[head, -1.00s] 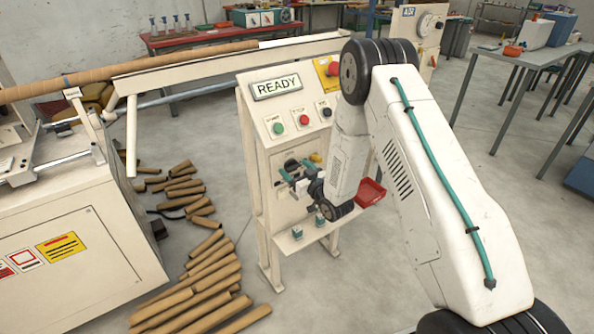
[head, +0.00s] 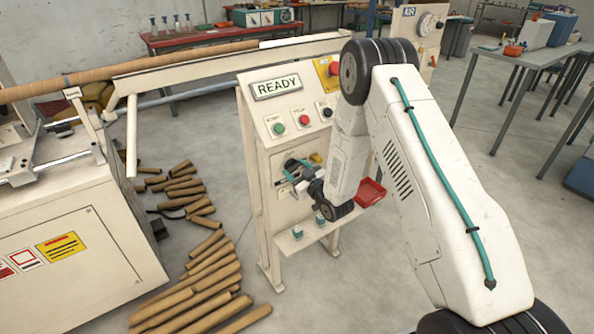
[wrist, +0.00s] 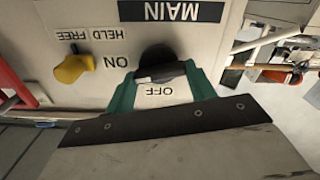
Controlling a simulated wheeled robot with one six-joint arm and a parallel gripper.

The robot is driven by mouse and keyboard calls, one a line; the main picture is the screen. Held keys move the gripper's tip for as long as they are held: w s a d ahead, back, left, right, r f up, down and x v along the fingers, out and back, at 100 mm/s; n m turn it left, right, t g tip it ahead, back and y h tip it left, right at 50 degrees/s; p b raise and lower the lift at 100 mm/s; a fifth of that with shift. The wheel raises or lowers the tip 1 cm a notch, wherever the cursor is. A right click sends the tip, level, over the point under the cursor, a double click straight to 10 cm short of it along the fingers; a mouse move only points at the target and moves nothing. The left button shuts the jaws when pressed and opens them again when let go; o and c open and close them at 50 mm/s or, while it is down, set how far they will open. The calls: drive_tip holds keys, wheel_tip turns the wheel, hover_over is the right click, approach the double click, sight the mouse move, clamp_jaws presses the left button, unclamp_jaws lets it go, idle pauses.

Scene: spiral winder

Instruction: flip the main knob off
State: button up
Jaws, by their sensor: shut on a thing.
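The main knob (wrist: 160,60) is black and round with a raised bar across it, in the upper middle of the wrist view. My gripper (wrist: 161,75) has its teal fingers on either side of the bar and is shut on it. The picture is upside down: the MAIN label (wrist: 172,11) is at the top, the OFF label (wrist: 158,91) shows between the fingers and the ON label (wrist: 115,62) is left of the knob. The bar lies nearly level in this picture. In the head view my gripper (head: 294,170) is at the cabinet's lower panel and hides most of the knob.
A yellow knob (wrist: 73,68) marked HELD and FREE sits close beside the main knob. Above on the cabinet are a green button (head: 278,128), a red button (head: 304,120) and a READY sign (head: 277,86). A red tray (head: 370,192) is at its right. Cardboard tubes (head: 205,285) lie on the floor.

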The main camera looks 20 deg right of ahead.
drive_tip(key=n, duration=0.7)
drive_tip(key=shift+a, duration=0.15)
drive_tip(key=n, duration=0.4)
drive_tip(key=shift+f+n, duration=0.15)
drive_tip(key=shift+n, duration=1.95)
drive_tip(key=shift+f, duration=0.1)
drive_tip(key=shift+s, duration=0.1)
drive_tip(key=o, duration=1)
drive_tip(key=v, duration=0.7)
drive_tip(key=shift+s, duration=0.35)
